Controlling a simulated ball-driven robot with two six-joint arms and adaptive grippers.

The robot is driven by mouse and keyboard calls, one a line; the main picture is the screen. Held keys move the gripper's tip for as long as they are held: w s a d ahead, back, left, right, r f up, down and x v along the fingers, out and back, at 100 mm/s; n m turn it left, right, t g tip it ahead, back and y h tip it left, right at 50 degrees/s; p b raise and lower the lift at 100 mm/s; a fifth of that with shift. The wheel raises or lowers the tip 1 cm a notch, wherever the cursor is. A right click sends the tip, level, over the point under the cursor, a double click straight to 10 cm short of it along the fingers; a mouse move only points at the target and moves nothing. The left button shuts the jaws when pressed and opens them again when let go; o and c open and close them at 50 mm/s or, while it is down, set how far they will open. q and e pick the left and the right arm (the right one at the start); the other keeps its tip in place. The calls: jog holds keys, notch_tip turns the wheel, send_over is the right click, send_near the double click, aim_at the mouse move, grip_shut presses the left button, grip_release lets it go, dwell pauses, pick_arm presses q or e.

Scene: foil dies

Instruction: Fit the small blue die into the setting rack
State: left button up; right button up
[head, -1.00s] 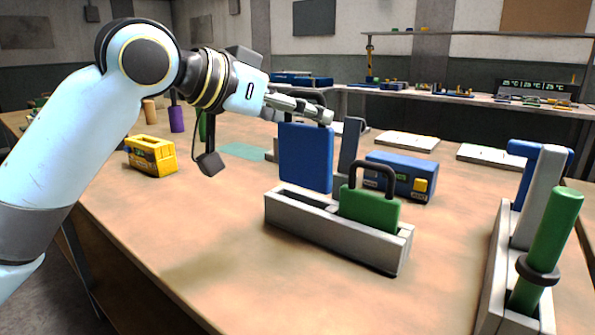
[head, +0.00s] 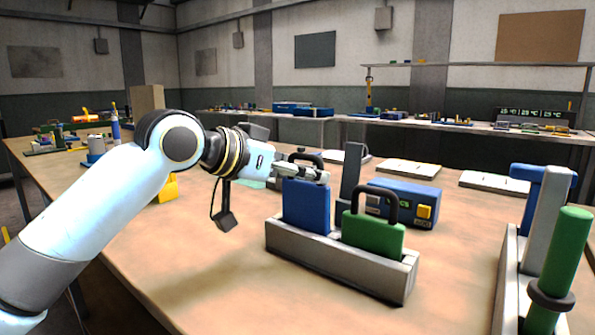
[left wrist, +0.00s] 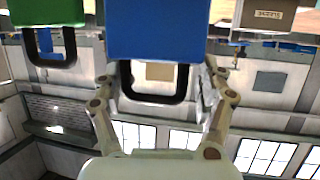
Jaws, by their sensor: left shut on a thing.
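The small blue die (head: 306,205) is a flat blue block with a black loop handle. My left gripper (head: 316,174) is shut on that handle. The die stands upright in the left part of the grey setting rack (head: 340,268), its lower edge hidden behind the front wall. I cannot tell whether it touches the slot floor. A green die (head: 373,238) with a black handle sits in the right part of the rack. In the left wrist view the blue die (left wrist: 155,30) is between the fingers, with the green die (left wrist: 45,12) beside it. My right gripper is not in view.
A blue box with a yellow knob (head: 424,212) stands behind the rack. A grey upright post (head: 350,172) is close behind the blue die. At right, a second rack (head: 508,285) holds a green cylinder (head: 562,255). The table front of the rack is clear.

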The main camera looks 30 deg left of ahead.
pick_arm(q)
jog(key=shift+f, duration=0.5)
jog(key=o, duration=1.6)
jog(key=shift+o, duration=0.2)
jog(key=r+p+v, duration=0.1)
jog(key=p+v, duration=0.7)
jog(key=v, duration=0.4)
